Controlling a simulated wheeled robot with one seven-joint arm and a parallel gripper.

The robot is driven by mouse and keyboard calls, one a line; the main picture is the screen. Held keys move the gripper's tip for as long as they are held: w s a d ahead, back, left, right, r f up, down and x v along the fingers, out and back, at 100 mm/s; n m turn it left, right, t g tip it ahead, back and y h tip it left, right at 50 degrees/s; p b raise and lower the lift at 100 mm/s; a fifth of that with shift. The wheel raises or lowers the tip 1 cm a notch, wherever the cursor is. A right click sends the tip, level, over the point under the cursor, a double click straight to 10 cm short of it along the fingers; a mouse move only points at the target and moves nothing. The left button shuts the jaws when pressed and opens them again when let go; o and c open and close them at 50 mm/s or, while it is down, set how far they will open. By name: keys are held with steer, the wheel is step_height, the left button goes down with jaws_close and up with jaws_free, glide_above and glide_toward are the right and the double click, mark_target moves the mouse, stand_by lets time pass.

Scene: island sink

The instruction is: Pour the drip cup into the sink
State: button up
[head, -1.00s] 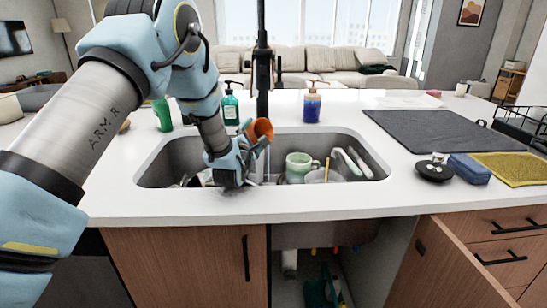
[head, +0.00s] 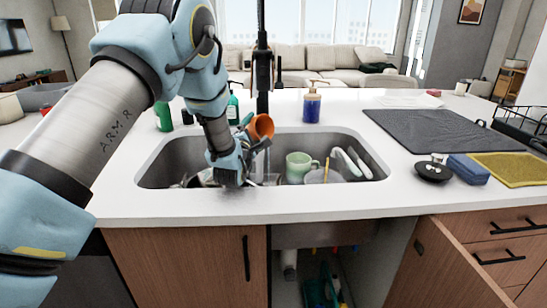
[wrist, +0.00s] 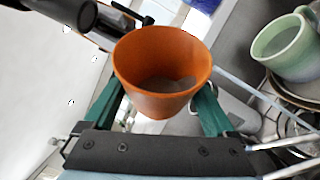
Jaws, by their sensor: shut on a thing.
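The drip cup is an orange cup (head: 262,126), held above the left part of the sink near the black faucet. In the wrist view the orange cup (wrist: 160,85) sits between the two green fingers of my gripper (wrist: 157,108), which is shut on it. Its open mouth faces the wrist camera, and a little greyish matter shows at the bottom. In the head view my gripper (head: 249,143) is partly hidden by my own wrist. The cup looks tilted in the head view. The sink (head: 372,157) is a grey basin set in the white counter.
A green mug (head: 298,166) and other dishes lie in the sink's middle and right. The black faucet (head: 262,75) stands just behind the cup. A blue soap bottle (head: 312,105) stands behind the sink.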

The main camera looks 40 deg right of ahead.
steer(key=shift+s+r+m+h, duration=0.3)
steer(key=shift+s+m, duration=0.2)
steer(key=shift+m, duration=0.1)
steer(key=shift+s+r, duration=0.1)
steer(key=shift+s, duration=0.1)
steer(key=shift+s+m, duration=0.1)
steer(key=shift+m, duration=0.2)
